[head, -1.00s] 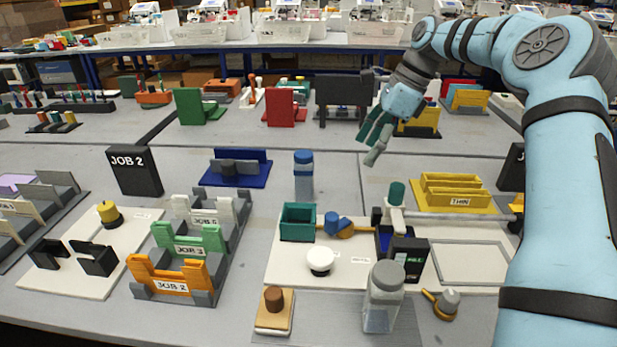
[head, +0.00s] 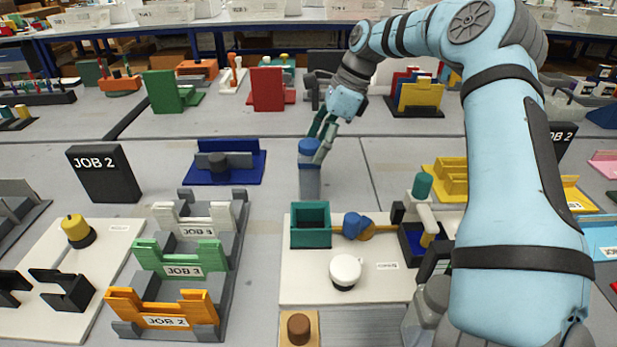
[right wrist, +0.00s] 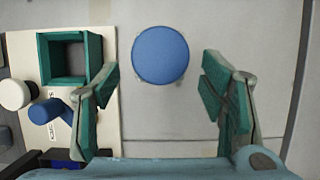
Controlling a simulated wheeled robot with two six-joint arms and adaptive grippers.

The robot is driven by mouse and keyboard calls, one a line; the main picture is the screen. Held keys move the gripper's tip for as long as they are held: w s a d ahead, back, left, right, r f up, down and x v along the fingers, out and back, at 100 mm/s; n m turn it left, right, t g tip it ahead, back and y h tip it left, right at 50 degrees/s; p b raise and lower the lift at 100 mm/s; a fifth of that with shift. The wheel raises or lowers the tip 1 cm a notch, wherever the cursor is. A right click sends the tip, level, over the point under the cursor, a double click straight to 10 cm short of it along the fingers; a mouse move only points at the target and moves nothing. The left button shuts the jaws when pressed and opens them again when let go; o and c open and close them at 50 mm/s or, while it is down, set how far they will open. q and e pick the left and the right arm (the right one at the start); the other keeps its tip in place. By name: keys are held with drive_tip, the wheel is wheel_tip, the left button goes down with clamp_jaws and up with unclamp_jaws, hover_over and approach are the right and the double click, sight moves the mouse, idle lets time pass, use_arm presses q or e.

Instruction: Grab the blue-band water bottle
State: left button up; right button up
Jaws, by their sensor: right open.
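The blue-band water bottle (head: 310,180) stands upright on the grey table, with a blue cap and a grey body. In the right wrist view its round blue cap (right wrist: 160,54) lies ahead of the two fingers, nearer the far edge of the picture. My right gripper (head: 324,137) is open, with its teal-padded fingers at the height of the cap. In the right wrist view the fingers (right wrist: 170,95) are wide apart with nothing held between them. In the head view the fingers overlap the cap's right edge; I cannot tell whether they touch it. My left gripper is not in view.
A teal open box (head: 310,226) and a white knob (head: 345,270) sit on a white board in front of the bottle. A blue fixture (head: 225,172) stands to its left. A grey-capped clear bottle (head: 418,322) is partly hidden by my right arm.

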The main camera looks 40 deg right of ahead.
sight(311, 164)
drive_tip(key=b+x, duration=0.2)
drive_tip(key=x, duration=0.3)
drive_tip(key=shift+s+f, duration=0.1)
drive_tip(key=shift+f, duration=0.3)
drive_tip(key=shift+a+f, duration=0.15)
drive_tip(key=shift+f, duration=0.1)
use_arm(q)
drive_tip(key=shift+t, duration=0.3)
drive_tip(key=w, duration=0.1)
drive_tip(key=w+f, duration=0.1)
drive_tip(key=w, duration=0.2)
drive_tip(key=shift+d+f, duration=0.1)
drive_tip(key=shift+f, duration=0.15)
use_arm(e)
drive_tip(key=shift+w, duration=0.2)
drive_tip(key=shift+c, duration=0.2)
